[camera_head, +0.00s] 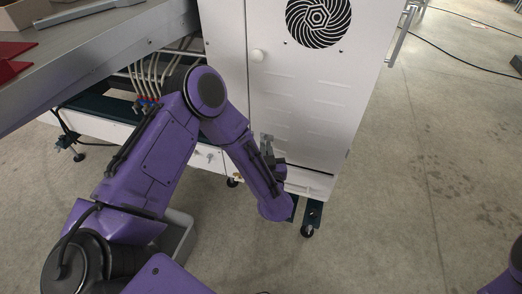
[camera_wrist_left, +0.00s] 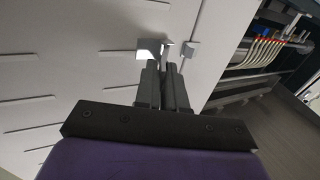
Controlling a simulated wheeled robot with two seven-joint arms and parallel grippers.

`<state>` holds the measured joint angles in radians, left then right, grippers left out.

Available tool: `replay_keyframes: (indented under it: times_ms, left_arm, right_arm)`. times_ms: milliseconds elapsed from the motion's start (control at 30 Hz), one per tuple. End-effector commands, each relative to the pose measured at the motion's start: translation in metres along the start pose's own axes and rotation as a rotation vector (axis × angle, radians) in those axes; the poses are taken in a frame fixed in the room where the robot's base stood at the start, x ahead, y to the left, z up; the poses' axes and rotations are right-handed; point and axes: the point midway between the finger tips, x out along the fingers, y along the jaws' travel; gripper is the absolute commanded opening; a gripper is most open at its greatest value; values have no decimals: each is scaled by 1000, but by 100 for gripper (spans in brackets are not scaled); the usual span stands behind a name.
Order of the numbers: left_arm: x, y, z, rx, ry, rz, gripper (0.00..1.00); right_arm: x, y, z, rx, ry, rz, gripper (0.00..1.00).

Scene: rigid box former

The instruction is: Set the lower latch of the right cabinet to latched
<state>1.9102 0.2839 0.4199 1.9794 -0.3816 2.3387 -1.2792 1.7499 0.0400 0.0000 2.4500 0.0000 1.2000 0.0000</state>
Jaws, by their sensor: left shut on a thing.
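The right cabinet (camera_head: 310,110) is a white box with a round black fan grille near its top. The lower latch (camera_head: 266,139) is a small grey metal piece low on the cabinet's left door edge, partly hidden by my gripper. In the left wrist view the latch (camera_wrist_left: 149,48) shows as grey and bright metal pieces at the door seam, right at the fingertips. My left gripper (camera_head: 271,152) reaches it from the front, and its two fingers (camera_wrist_left: 167,68) are nearly together, shut on the latch. The exact latch angle is hard to tell. My right gripper is out of view.
A grey metal table (camera_head: 100,45) with red parts stands at upper left. Hoses (camera_head: 150,75) run beside the cabinet.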

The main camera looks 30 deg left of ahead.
Motion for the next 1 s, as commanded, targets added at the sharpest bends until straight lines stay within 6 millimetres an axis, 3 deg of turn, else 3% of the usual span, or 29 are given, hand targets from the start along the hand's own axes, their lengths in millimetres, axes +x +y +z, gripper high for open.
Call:
replay_keyframes:
  times_ms: [100, 600, 1000]
  left_arm:
    - [2, 12, -4, -4, 8, -96, 0]
    - [13, 32, 0, -4, 8, -537, 0]
    - [22, 38, -2, -2, 8, -723, 0]
  right_arm:
    - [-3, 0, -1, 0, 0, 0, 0]
    - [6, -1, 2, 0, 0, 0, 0]
    - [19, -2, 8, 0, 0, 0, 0]
